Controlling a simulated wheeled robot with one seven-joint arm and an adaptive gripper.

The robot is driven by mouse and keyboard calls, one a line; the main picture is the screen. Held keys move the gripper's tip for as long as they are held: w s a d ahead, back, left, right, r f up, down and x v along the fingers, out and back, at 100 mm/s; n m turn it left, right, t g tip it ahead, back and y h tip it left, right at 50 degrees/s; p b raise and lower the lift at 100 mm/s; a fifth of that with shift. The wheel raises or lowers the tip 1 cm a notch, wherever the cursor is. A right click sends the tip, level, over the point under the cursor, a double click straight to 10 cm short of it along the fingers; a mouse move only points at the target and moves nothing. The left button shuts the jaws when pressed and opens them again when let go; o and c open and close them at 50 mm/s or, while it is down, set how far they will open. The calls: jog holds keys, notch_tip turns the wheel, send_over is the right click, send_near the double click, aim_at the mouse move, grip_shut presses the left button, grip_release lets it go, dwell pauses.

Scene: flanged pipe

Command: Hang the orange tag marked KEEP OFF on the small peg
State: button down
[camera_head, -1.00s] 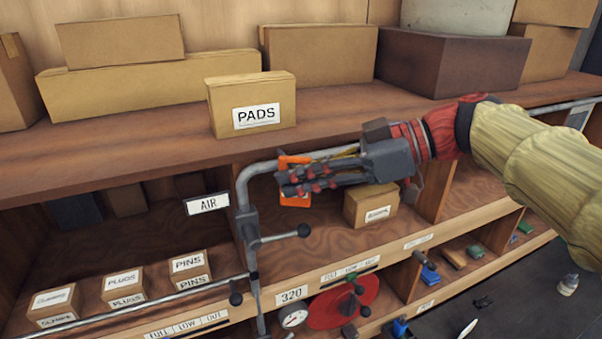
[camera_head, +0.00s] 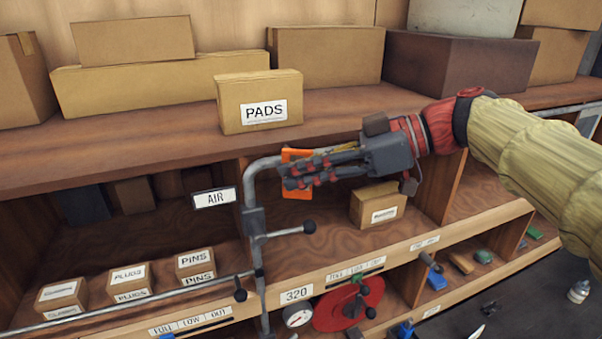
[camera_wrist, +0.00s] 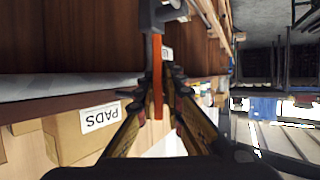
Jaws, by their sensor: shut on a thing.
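My gripper (camera_head: 286,177) is shut on the orange tag (camera_head: 297,155), in front of the upper shelf's edge and just right of the grey pipe's bend. The tag shows above and below the fingers, which hide its middle. In the wrist view the tag (camera_wrist: 157,75) is a thin edge-on strip between the fingertips (camera_wrist: 158,82), so its lettering cannot be read. A grey metal part (camera_wrist: 160,15) lies close to the tag's far end there; I cannot tell if they touch. I cannot make out the small peg for certain.
The grey pipe (camera_head: 250,190) runs down left of my gripper, with a black-knobbed lever (camera_head: 290,231) below it. A PADS box (camera_head: 260,103) stands on the shelf just above. A small box (camera_head: 378,206) sits in the compartment below right. A red disc (camera_head: 348,304) is lower down.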

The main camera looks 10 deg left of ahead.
jog(key=shift+w+f, duration=0.35)
jog(key=c, duration=2.3)
grip_release()
jog(key=shift+o, duration=1.2)
jog(key=shift+w+a+f, duration=0.1)
jog(key=shift+w+f, duration=0.05)
jog(key=shift+w, duration=0.3)
jog(key=shift+o, duration=1.3)
jog(key=shift+a, duration=0.1)
jog(key=shift+s+r, duration=0.1)
jog(key=shift+r, duration=0.1)
